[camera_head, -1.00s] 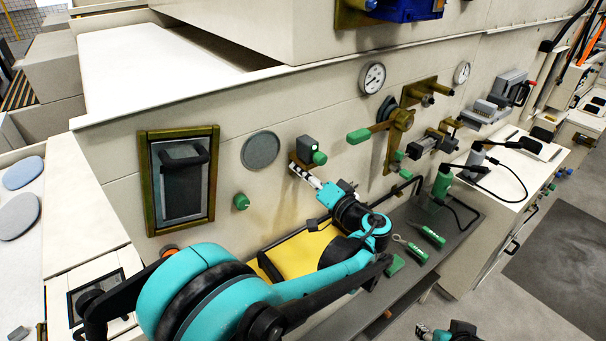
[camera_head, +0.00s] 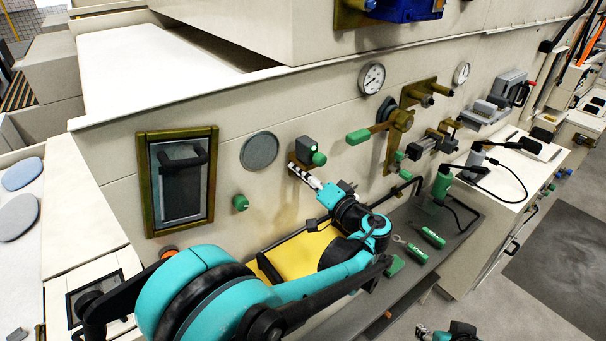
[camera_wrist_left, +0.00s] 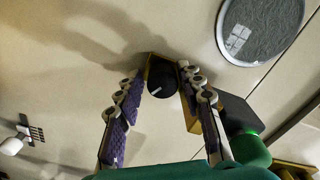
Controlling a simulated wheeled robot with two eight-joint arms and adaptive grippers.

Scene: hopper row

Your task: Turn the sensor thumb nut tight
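The sensor is a dark box (camera_head: 307,143) with a green knob, mounted on the beige wall; it also shows in the left wrist view (camera_wrist_left: 238,115). A black round thumb nut with a white line (camera_wrist_left: 162,80) sits on a brass bracket (camera_wrist_left: 190,110) beside it. My left gripper (camera_head: 297,170) reaches up to the wall just below the sensor. In the left wrist view its two fingers (camera_wrist_left: 160,88) stand apart on either side of the black nut, with narrow gaps showing. The nut is hidden in the head view. Part of my right gripper (camera_head: 424,329) shows at the bottom edge.
A grey round disc (camera_head: 260,151) and a small green knob (camera_head: 240,202) are on the wall left of the sensor. A green-handled brass lever (camera_head: 400,118) is to the right. A dark shelf (camera_head: 455,222) below carries green-handled tools (camera_head: 432,236).

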